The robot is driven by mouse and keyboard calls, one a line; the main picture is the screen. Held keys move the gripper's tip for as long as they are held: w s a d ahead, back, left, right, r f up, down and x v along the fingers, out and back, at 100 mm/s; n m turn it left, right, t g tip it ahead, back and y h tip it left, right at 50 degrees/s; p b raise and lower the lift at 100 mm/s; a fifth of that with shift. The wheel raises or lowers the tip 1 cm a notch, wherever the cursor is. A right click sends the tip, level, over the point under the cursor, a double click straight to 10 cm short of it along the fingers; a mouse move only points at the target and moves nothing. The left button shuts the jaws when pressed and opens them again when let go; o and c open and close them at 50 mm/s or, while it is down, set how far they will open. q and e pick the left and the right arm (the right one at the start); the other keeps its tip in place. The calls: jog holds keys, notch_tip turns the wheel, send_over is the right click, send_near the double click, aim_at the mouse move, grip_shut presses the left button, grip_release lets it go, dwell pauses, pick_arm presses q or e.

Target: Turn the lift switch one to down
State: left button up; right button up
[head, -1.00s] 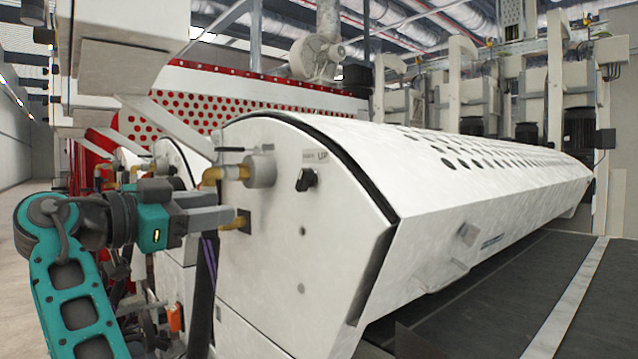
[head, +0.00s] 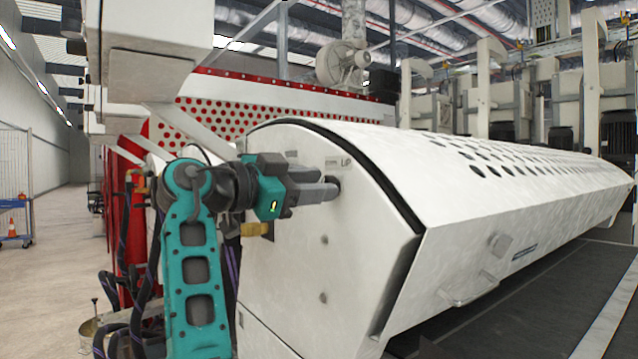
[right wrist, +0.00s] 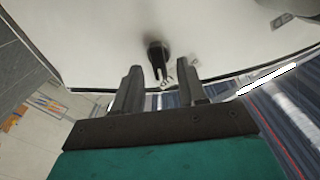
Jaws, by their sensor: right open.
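The lift switch is a small black rotary knob on the white end panel (head: 300,250) of the roller coater, beside an "UP" label (head: 345,162). In the head view my right gripper (head: 333,188) is right at the knob and mostly hides it. In the right wrist view the black knob (right wrist: 157,55) lies just ahead of the open fingers of my right gripper (right wrist: 161,88), in line with the gap between them. The fingers are apart and hold nothing; I cannot tell whether they touch the knob. My left gripper is not in view.
A brass-coloured fitting (head: 256,229) sticks out of the panel just below my right gripper. The long white perforated cover (head: 500,190) runs away to the right. Dark hoses (head: 118,300) hang at the lower left. Open floor (head: 50,250) lies farther left.

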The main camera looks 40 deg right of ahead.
jog(key=shift+d, duration=0.65)
grip_shut()
